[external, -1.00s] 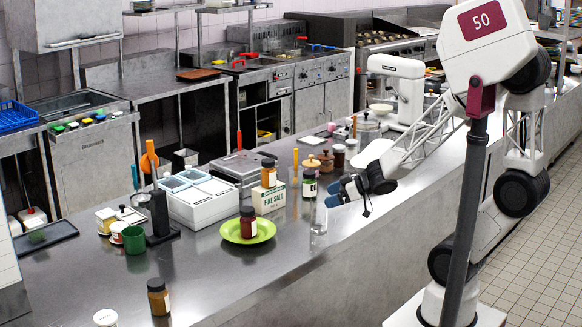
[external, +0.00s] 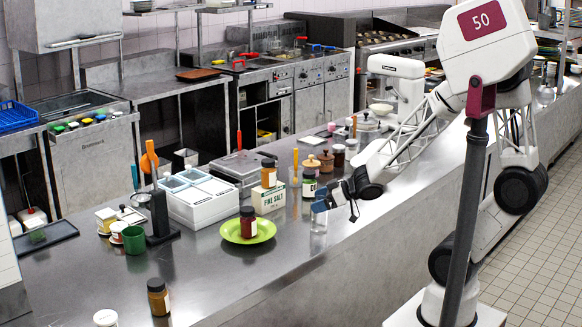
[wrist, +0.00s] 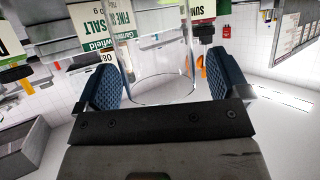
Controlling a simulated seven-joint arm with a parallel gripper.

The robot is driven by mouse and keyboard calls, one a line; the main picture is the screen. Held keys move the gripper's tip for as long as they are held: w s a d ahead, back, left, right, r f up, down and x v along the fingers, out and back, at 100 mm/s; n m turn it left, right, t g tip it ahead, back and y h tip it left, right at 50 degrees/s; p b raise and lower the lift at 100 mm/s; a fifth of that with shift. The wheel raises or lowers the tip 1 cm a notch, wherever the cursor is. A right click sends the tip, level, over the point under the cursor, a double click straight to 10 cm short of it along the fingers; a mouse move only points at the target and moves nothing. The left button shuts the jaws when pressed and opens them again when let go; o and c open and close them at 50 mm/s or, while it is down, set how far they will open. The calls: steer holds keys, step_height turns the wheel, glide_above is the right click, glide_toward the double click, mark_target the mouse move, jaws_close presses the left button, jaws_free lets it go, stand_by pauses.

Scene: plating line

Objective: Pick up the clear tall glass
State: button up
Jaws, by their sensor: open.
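The clear tall glass (external: 319,220) stands upright on the steel counter, to the right of the fine salt box. In the wrist view the glass (wrist: 160,55) fills the space between the two blue finger pads of my gripper (wrist: 164,82). My gripper (external: 325,200) is open, with its fingers on either side of the glass near its upper part. I cannot tell whether either pad touches the glass. The lower part of the glass shows below the fingers in the external view.
The fine salt box (external: 268,198) stands left of the glass with a jar on top. A green plate (external: 230,235) with a red-brown jar (external: 248,221) lies nearer the front left. Several jars, including a wooden-lidded one (external: 327,161), stand behind.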

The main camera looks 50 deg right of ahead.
steer(key=shift+c, duration=0.2)
steer(key=c, duration=1.3)
steer(key=shift+c, duration=0.2)
steer(key=shift+r, duration=0.15)
steer(key=s+d+r, duration=0.1)
steer(key=s+r, duration=0.1)
steer(key=s, duration=0.5)
steer(key=s+d+r, duration=0.2)
steer(key=s, duration=0.6)
steer(key=shift+s+r, duration=0.2)
steer(key=shift+r, duration=0.2)
steer(key=shift+s+d, duration=0.15)
stand_by(0.4)
